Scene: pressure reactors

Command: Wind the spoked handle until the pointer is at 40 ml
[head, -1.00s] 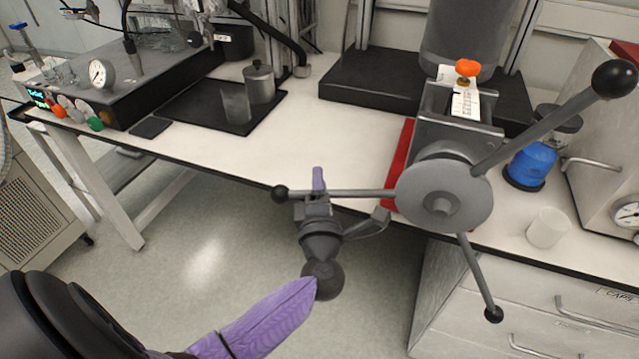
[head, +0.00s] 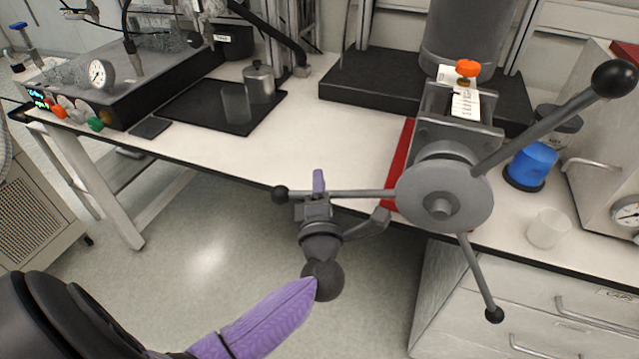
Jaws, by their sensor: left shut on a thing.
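The spoked handle (head: 443,195) is a grey disc hub with three ball-ended spokes, mounted on the front of a metal press body (head: 458,130). One spoke points left, one up and right, one down. My left gripper (head: 318,197) is shut on the left spoke, close to its black ball end. The purple-sleeved arm comes in from the lower left. The pointer and the ml scale cannot be made out; a white tag (head: 466,103) hangs below an orange knob (head: 467,69) on the press. My right gripper is not in view.
A black mat (head: 215,105) with a metal pot and a clear beaker lies at the left. Drawers are below.

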